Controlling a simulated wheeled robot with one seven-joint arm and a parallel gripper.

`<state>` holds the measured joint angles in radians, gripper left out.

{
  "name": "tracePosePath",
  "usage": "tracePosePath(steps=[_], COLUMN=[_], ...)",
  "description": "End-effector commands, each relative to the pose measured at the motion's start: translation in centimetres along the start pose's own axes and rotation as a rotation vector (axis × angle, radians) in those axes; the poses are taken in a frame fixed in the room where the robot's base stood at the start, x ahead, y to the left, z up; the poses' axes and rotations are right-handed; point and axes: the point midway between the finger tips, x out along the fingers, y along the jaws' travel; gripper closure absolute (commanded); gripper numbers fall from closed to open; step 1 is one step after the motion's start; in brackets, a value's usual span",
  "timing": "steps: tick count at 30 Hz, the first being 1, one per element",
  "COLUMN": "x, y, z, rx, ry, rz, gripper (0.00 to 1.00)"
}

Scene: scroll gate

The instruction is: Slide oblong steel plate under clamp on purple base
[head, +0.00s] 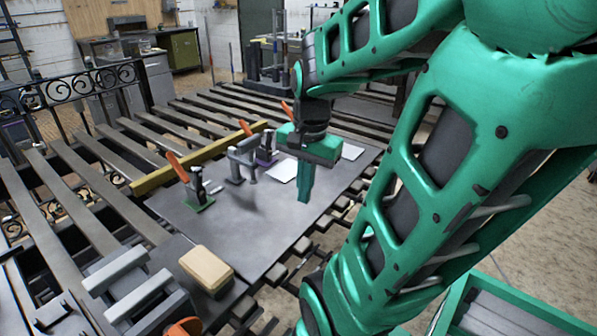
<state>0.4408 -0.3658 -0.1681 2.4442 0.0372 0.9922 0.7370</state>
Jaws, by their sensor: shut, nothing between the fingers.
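The toggle clamp on the purple base (266,158) stands on the dark sheet just left of my gripper; its orange handle (245,128) is tilted up. A grey stand-like piece partly overlaps it in the view. My gripper (304,197) points down over the sheet, shut and empty. A pale flat plate (281,171) lies left of the fingers, close to the purple base. Another pale plate (352,152) lies to the right behind my gripper. I cannot tell which of them is the oblong steel plate. My gripper hides part of the area between them.
The dark sheet (240,235) lies on a slatted table. A clamp on a green base (200,206) and the grey stand (241,160) stand left. A yellow bar (190,160) runs behind them. A tan block (206,268) sits in front. The sheet's middle is clear.

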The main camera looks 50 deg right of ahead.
Motion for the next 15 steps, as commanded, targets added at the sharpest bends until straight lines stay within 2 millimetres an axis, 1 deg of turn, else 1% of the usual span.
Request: tracePosePath(steps=[1, 5, 9, 15], x=[-0.1, -0.3, -0.5, -0.6], y=[-0.5, -1.9, -3.0, -4.1], z=[-1.1, -3.8, -6.9, -11.4], rx=[0.118, 0.436, 0.777, 1.255], ry=[0.002, 0.003, -0.006, -0.043], rz=[-0.007, -0.036, -0.069, -0.115], gripper=[1.0, 1.0, 1.0, 1.0])
